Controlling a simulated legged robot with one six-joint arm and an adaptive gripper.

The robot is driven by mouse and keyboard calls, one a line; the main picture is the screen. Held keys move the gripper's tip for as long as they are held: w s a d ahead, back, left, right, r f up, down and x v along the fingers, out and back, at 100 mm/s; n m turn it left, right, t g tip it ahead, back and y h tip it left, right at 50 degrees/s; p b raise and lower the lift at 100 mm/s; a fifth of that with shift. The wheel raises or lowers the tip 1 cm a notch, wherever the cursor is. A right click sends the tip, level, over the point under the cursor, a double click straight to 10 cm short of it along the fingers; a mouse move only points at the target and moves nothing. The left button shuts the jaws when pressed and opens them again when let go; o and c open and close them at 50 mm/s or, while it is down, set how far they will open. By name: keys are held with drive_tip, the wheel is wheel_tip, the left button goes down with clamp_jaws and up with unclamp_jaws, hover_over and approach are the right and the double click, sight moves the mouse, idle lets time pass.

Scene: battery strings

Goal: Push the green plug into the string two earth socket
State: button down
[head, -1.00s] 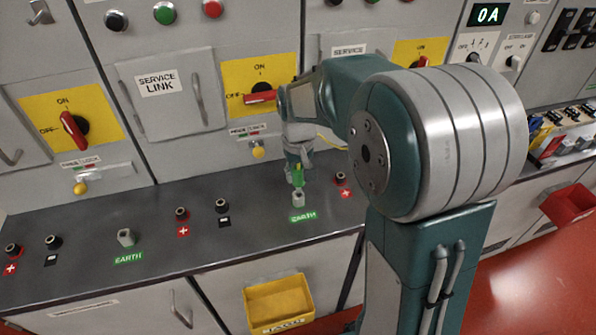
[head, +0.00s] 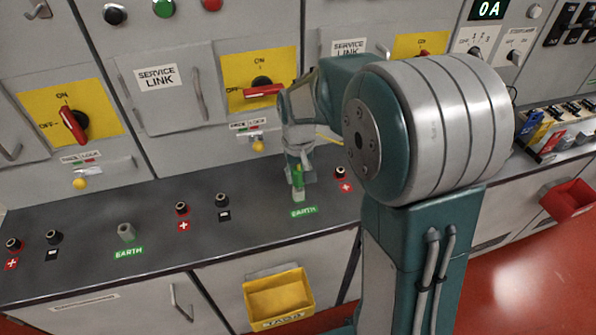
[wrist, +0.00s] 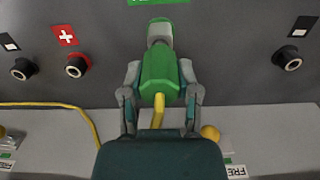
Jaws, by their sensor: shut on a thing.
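The green plug (head: 298,176) is held upright in my gripper (head: 299,172), right above the grey earth socket (head: 298,197) with a green EARTH label (head: 304,211). In the wrist view my gripper (wrist: 160,95) has a finger on each side of the plug (wrist: 159,72), and its yellow cable runs back toward my palm. The plug's front end is in line with the grey socket (wrist: 160,32) and meets it. I cannot tell how deep it sits. Another earth socket (head: 126,232) stands empty at the left.
Red-marked (head: 181,208) and black-marked sockets (head: 222,200) stand left of the plug, and a red-marked one (head: 341,173) close to its right. Panels with red switch handles (head: 263,91) rise behind. A yellow bin (head: 279,298) hangs on the front below.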

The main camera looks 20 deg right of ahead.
drive_tip(key=shift+f, duration=1)
drive_tip(key=shift+c, duration=1.3)
unclamp_jaws()
wheel_tip(320, 180, up, 11)
drive_tip(key=shift+w+a+f, duration=0.1)
drive_tip(key=shift+r, duration=0.55)
